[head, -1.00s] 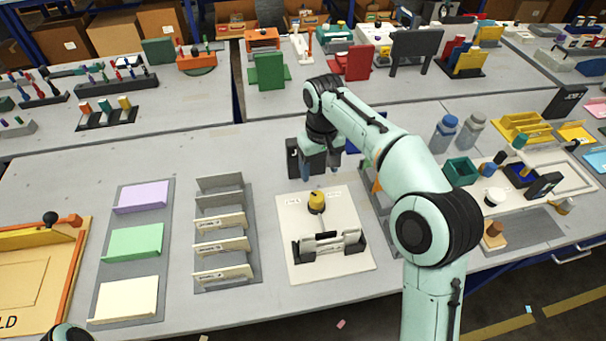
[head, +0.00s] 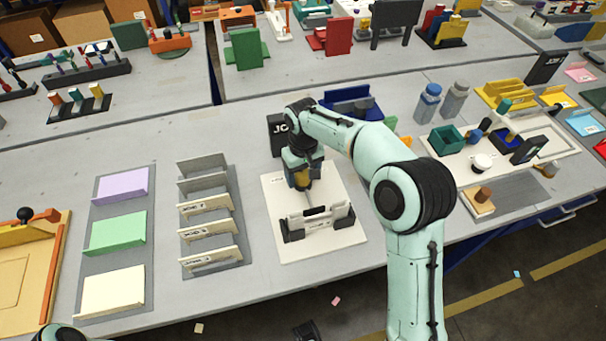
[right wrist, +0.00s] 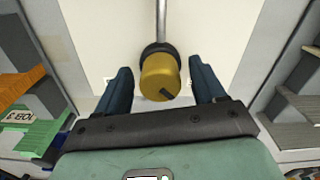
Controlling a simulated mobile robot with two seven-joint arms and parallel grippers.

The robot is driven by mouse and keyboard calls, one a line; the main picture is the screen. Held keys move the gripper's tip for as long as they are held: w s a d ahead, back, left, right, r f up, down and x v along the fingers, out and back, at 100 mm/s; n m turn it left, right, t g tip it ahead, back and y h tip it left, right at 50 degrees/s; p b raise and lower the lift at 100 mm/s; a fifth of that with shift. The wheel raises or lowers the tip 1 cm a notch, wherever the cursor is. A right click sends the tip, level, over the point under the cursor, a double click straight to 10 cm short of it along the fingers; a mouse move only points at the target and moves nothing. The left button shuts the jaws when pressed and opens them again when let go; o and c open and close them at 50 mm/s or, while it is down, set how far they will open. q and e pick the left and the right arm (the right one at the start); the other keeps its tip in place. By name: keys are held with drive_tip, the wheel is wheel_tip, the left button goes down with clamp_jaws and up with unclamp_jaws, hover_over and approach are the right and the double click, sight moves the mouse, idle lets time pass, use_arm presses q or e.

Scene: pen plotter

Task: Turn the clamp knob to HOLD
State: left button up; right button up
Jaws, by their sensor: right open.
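The yellow clamp knob (head: 302,181) stands on a pale board (head: 345,229), behind a dark and white clamp bar (head: 316,217). In the right wrist view the knob (right wrist: 160,78) has a dark collar and a dark pointer mark on its face. My right gripper (head: 303,184) is open over the knob. In the right wrist view its two blue fingers stand on either side of the knob, with a visible gap on each side. The board's labels are too small or covered to read. My left gripper is not in view.
A rack with several slots (head: 240,258) and a stand of coloured cards (head: 80,300) lie to the left. A teal bin (head: 447,139) and bottles stand at the right.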

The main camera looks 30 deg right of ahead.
drive_tip(key=c, duration=1)
drive_tip(key=shift+c, duration=0.2)
drive_tip(key=shift+m, duration=0.3)
drive_tip(key=m+p, duration=0.2)
drive_tip(key=m, duration=0.1)
drive_tip(key=shift+r+m, duration=0.1)
drive_tip(key=shift+m, duration=0.2)
drive_tip(key=m+p, duration=0.1)
drive_tip(key=m, duration=0.2)
drive_tip(key=shift+m+p, duration=0.3)
drive_tip(key=shift+p, duration=0.1)
drive_tip(key=m+p, duration=0.2)
drive_tip(key=m, duration=0.3)
drive_tip(key=shift+w, duration=0.1)
drive_tip(key=m+p, duration=0.1)
drive_tip(key=m, duration=0.4)
drive_tip(key=shift+a+p, duration=0.1)
drive_tip(key=shift+p, duration=0.3)
